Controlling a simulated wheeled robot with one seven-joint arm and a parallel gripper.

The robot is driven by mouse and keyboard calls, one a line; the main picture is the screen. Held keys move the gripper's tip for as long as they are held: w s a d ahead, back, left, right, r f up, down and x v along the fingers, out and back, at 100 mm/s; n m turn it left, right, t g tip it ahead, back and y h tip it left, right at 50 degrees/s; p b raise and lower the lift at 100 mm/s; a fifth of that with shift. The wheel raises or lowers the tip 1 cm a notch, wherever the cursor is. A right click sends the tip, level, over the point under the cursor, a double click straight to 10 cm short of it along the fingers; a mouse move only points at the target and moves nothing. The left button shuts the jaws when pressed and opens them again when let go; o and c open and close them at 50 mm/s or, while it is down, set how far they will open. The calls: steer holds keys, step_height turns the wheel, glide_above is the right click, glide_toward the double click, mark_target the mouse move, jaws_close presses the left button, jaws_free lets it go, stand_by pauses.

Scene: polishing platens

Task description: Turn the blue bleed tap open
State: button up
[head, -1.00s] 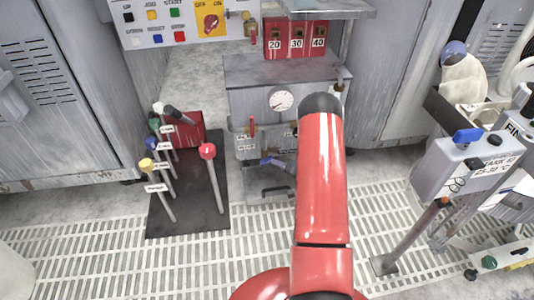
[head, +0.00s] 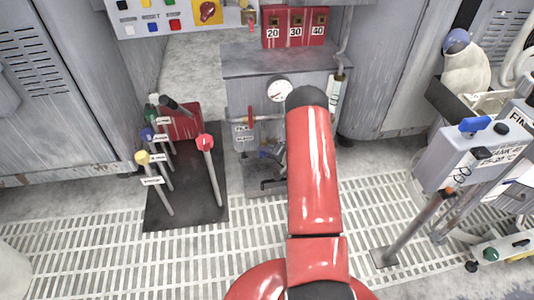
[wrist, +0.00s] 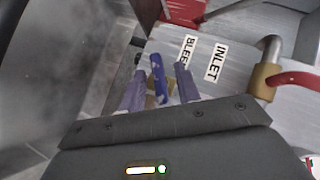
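The blue bleed tap (wrist: 158,78) shows in the wrist view as an upright blue lever below the BLEED label (wrist: 187,50). My gripper (wrist: 158,85) is open, with one finger on each side of the lever; small gaps seem to show, and I cannot tell if either finger touches it. In the head view the tap (head: 266,152) is a small blue patch low on the grey cabinet front (head: 255,98), mostly hidden by my gripper (head: 277,152) and my red arm.
A brass padlock (wrist: 265,82) and a red handle (wrist: 297,79) sit right of the INLET label (wrist: 216,61) in the wrist view. A pressure gauge (head: 279,90) is above. Several levers stand on a dark mat (head: 190,212) to the left. Slatted floor lies in front.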

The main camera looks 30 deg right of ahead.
jaws_close()
steer(key=shift+r, duration=0.1)
steer(key=shift+r+n+g+h+p, duration=0.1)
steer(key=shift+n+g+h+p, duration=0.35)
steer(key=shift+p, duration=0.2)
steer(key=shift+a+n+g+h+p, duration=0.1)
steer(key=shift+n+g+h+p, duration=0.25)
steer(key=shift+n+h+p, duration=0.3)
steer(key=n+g+h+b, duration=0.1)
steer(key=h, duration=0.2)
steer(key=shift+a+n+b, duration=0.2)
steer(key=shift+n+b, duration=0.15)
steer(key=shift+n, duration=0.05)
steer(key=shift+n+g+h+b, duration=0.45)
steer(key=shift+n+g+h, duration=0.25)
steer(key=shift+h, duration=0.8)
